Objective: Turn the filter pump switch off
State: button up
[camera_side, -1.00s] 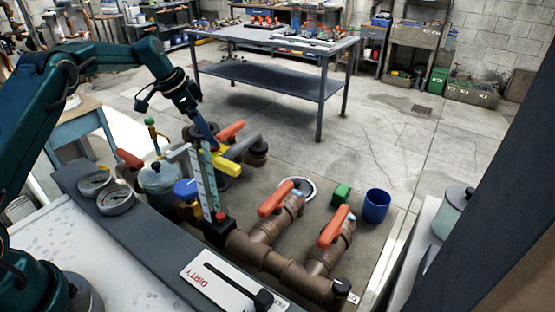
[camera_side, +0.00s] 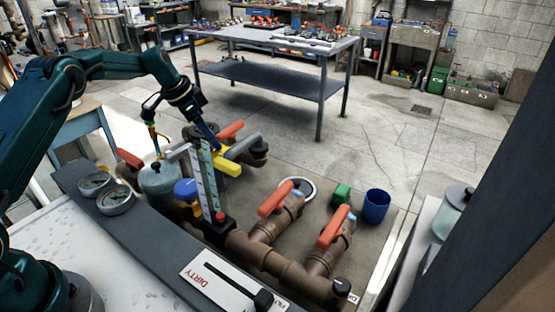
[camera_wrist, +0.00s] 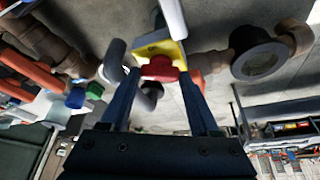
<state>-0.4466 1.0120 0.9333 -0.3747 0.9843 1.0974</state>
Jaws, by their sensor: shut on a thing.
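A red knob (camera_wrist: 160,68) on a yellow plate (camera_wrist: 158,47) shows in the wrist view and looks like the pump switch. The yellow part also shows in the side view (camera_side: 227,164), among the pipes behind the upright pale green strip; its red knob is hard to make out there. My gripper (camera_wrist: 160,75) has its two blue fingers on either side of the red knob, shut on it. In the side view my gripper (camera_side: 213,147) reaches down to the yellow part from the upper left, its fingertips partly hidden. I cannot read any on or off marking.
Brown pipes with orange handles (camera_side: 273,198) stand right of the switch. A pale green strip (camera_side: 206,180), blue cap (camera_side: 186,189) and tank (camera_side: 160,180) crowd its near side. A blue cup (camera_side: 376,206) and green block (camera_side: 342,193) sit farther right.

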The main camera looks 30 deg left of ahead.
jog(key=shift+d+n+t+y, duration=0.15)
jog(key=shift+n+y, duration=0.35)
jog(key=shift+n, duration=0.8)
jog(key=shift+n+t+y, duration=0.15)
jog(key=shift+n+y, duration=0.35)
jog(key=shift+n, duration=0.8)
jog(key=o, duration=1.4)
jog(key=shift+c, duration=0.2)
jog(key=shift+v, duration=2.6)
